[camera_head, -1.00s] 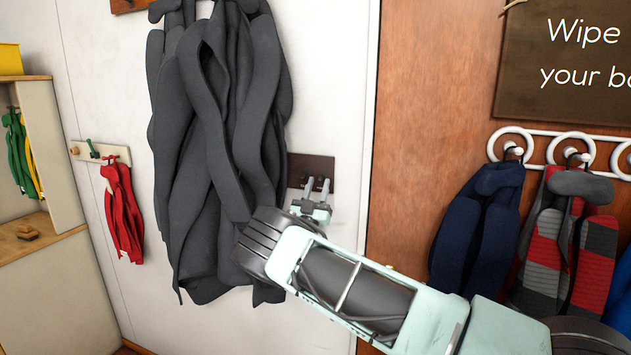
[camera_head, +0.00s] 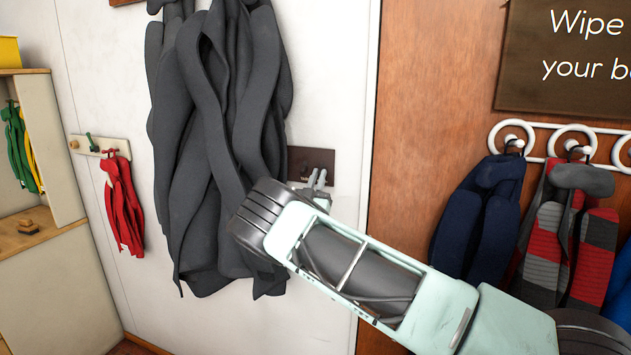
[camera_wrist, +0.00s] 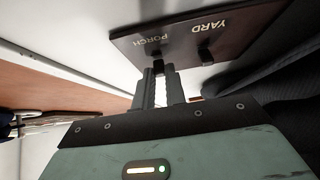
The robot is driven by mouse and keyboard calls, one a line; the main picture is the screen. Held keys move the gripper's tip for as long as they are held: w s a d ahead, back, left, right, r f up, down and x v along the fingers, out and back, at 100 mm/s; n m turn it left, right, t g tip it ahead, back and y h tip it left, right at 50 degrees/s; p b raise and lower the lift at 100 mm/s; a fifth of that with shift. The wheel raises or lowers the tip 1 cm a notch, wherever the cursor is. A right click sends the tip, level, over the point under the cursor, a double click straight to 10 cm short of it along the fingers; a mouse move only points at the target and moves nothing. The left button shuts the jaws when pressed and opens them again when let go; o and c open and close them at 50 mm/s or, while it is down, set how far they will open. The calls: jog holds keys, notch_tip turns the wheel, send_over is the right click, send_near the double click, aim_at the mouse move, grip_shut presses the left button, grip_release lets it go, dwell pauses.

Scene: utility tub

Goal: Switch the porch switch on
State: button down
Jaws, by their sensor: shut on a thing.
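A dark brown switch plate (camera_head: 298,160) is fixed to the white wall, right of the large grey coats. In the wrist view the plate (camera_wrist: 240,40) carries the words PORCH and YARD. The small dark porch switch (camera_wrist: 157,54) sits beside its word, and the yard switch (camera_wrist: 206,53) is apart from it. My gripper (camera_wrist: 158,73) is shut on the porch switch, its fingertips close to the plate. In the head view my gripper (camera_head: 318,175) is at the plate's lower edge. My wrist partly hides it. I cannot tell the porch switch's position.
Dark grey coats (camera_head: 215,150) hang close on the left of the plate. A brown wooden panel (camera_head: 415,130) stands on the right, with navy (camera_head: 478,205) and red-grey (camera_head: 565,235) garments on hooks. A small red garment (camera_head: 122,200) hangs far left.

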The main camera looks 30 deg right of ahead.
jog(key=shift+s+a+r+g+y+b, duration=0.15)
jog(key=shift+r+g+y+b, duration=0.45)
jog(key=shift+y, duration=0.4)
jog(key=shift+r+g+y+p, duration=0.3)
jog(key=shift+r+g+y, duration=0.25)
jog(key=shift+g+y, duration=0.4)
jog(key=shift+r+g+y+p, duration=0.55)
jog(key=shift+g+y+p, duration=0.2)
jog(key=shift+y+p, duration=0.35)
jog(key=shift+g+y+p, duration=0.4)
jog(key=shift+y+p, duration=0.05)
jog(key=shift+p, duration=0.1)
jog(key=shift+a, duration=0.1)
jog(key=c, duration=1.4)
grip_release()
jog(key=shift+c, duration=0.2)
jog(key=b+v, duration=0.6)
jog(key=v, duration=1.1)
jog(key=shift+s+a+r+b, duration=0.15)
jog(key=shift+r+b, duration=0.15)
